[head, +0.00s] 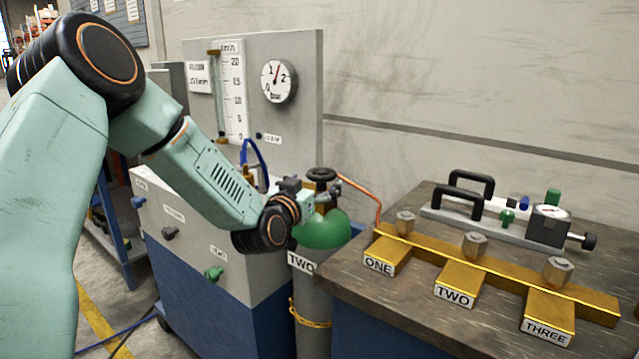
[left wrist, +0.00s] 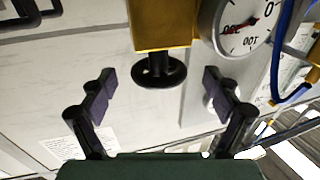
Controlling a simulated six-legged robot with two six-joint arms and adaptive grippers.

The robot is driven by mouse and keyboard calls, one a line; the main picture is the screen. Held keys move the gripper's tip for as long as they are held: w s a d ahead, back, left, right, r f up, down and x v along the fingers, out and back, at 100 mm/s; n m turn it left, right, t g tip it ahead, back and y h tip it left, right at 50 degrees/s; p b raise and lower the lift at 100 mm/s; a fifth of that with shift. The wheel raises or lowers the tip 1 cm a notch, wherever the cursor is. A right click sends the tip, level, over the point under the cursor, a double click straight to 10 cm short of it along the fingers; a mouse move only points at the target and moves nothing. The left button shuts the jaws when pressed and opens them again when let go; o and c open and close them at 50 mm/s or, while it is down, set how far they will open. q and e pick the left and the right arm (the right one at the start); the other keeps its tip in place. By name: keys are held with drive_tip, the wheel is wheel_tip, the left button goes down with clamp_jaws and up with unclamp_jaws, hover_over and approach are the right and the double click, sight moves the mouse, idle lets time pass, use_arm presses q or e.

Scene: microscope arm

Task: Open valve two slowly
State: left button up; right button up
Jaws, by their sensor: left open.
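A black handwheel (head: 320,174) sits on a brass valve body on top of the green-shouldered cylinder (head: 325,230) labelled TWO. In the left wrist view, upside down, the handwheel (left wrist: 158,72) hangs under a brass block (left wrist: 160,22), beside a round gauge (left wrist: 238,22). My left gripper (head: 302,193) is beside the valve, on its left in the head view. In the left wrist view its fingers (left wrist: 160,98) are open and empty, with the handwheel ahead between them. I see no contact. My right gripper is not in view.
A brass manifold (head: 490,272) with blocks marked ONE, TWO and THREE, topped by metal knobs, lies on the bench at right. A copper pipe (head: 362,192) runs from the cylinder's valve towards it. A blue hose (head: 250,150) and a gauge panel (head: 300,100) stand behind my arm.

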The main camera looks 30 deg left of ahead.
sight(321, 178)
use_arm(q)
drive_tip(key=shift+w+a+b, duration=0.15)
drive_tip(key=shift+w, duration=0.65)
drive_tip(key=shift+w+a+b, duration=0.1)
drive_tip(key=shift+w+b, duration=0.05)
drive_tip(key=shift+w, duration=0.6)
drive_tip(key=shift+d, duration=0.1)
drive_tip(key=shift+c, duration=0.4)
drive_tip(key=shift+r, duration=0.1)
drive_tip(key=c, duration=1.1)
